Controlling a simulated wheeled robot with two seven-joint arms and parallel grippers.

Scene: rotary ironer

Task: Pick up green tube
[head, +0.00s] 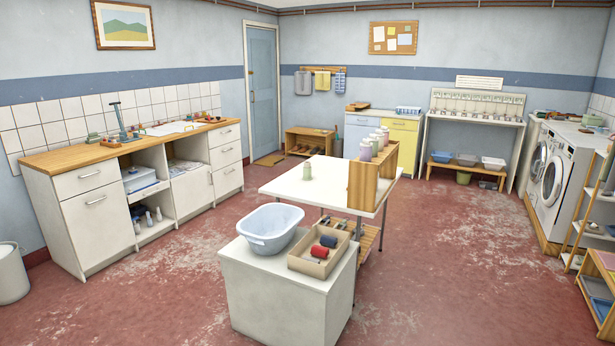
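A small pale green tube (307,171) stands upright on the white table (285,183) in the middle of the room, in the head view. It is left of a wooden rack (362,188) on the same table. Several pale pink, lilac and greenish tubes (365,151) show above the rack's top edge, their lower parts partly hidden. Neither of my grippers is in view.
A white cabinet (275,285) stands in front of the table, holding a light blue basin (270,224) and a box (307,262) with red and dark blue spools. A counter (60,160) runs along the left and washing machines (552,180) stand right. Red floor is open between them.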

